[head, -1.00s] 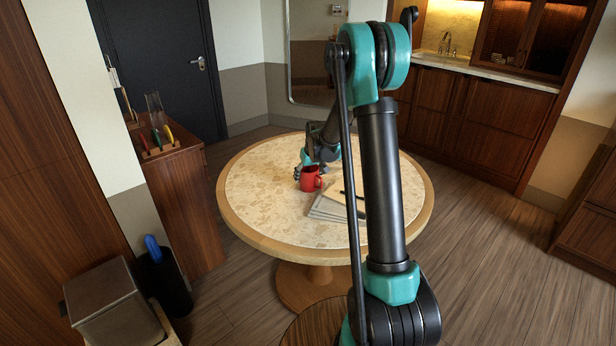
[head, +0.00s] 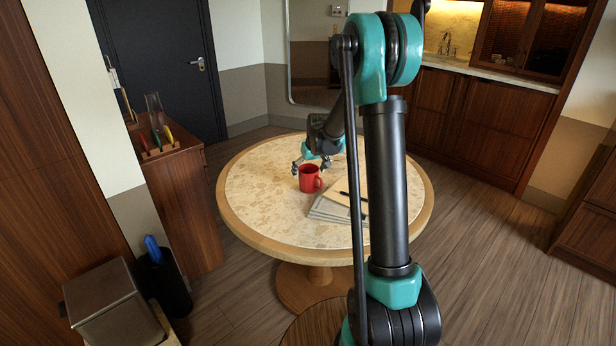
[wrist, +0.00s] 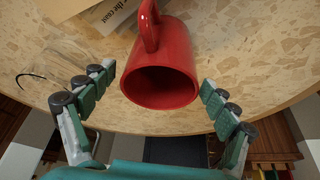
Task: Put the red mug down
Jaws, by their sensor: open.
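The red mug (head: 309,179) stands upright on the round stone-topped table (head: 262,205), left of a newspaper. In the wrist view the red mug (wrist: 163,62) shows its dark open mouth toward the camera and its handle at the top. My gripper (head: 311,165) is just behind and above the mug in the head view. In the wrist view my gripper (wrist: 160,84) is open, with one finger on each side of the mug and a clear gap to both. The fingers hold nothing.
A newspaper (head: 325,211) with a notebook and black pen on it lies right of the mug. The wrist view also shows a clear glass-like outline (wrist: 45,68) at the left. The table's left and front parts are bare.

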